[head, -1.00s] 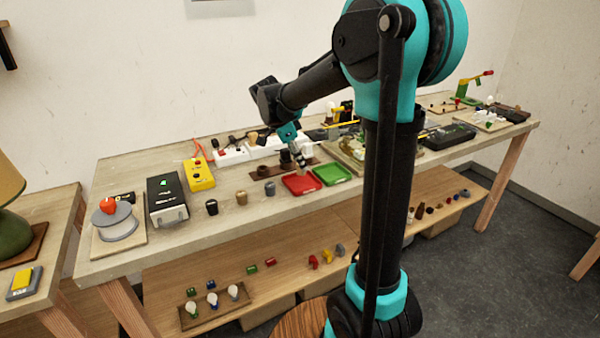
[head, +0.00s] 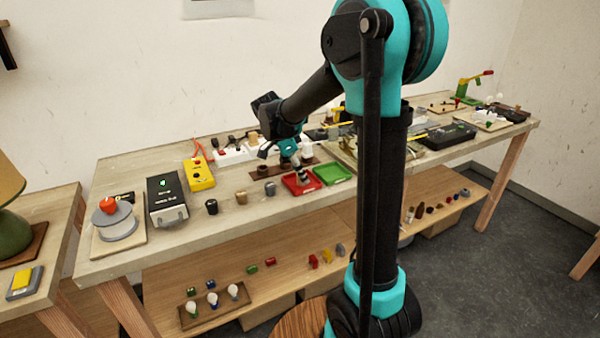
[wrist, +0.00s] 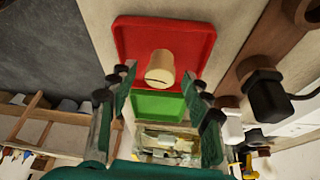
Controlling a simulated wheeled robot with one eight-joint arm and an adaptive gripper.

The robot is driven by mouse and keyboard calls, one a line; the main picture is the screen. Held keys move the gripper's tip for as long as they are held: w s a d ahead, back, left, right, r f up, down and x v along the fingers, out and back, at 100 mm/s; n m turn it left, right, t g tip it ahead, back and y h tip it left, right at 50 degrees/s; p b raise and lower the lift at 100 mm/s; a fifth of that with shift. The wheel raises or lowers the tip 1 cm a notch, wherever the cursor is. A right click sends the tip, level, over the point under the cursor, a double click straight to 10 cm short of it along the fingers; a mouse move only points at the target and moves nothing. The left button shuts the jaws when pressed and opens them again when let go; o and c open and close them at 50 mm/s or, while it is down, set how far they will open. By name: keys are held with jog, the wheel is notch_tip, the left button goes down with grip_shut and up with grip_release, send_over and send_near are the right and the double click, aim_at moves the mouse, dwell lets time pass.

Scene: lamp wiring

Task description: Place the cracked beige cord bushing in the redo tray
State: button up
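The red tray (head: 287,181) lies on the workbench, left of the green tray (head: 333,174). My gripper (head: 301,176) points down over the red tray. In the wrist view, a beige bushing (wrist: 160,68) shows against the floor of the red tray (wrist: 203,40), between my two fingertips. A gap shows on both sides of it, so my gripper is open and not gripping it.
A black bushing (head: 211,207), another beige one (head: 241,198) and a grey one (head: 270,188) stand left of the red tray. A brown wooden holder (head: 268,171) and a white power strip (head: 232,156) lie behind.

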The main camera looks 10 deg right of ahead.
jog(key=shift+r, duration=0.1)
jog(key=v, duration=1.2)
jog(key=shift+d, duration=0.2)
dwell(1.1)
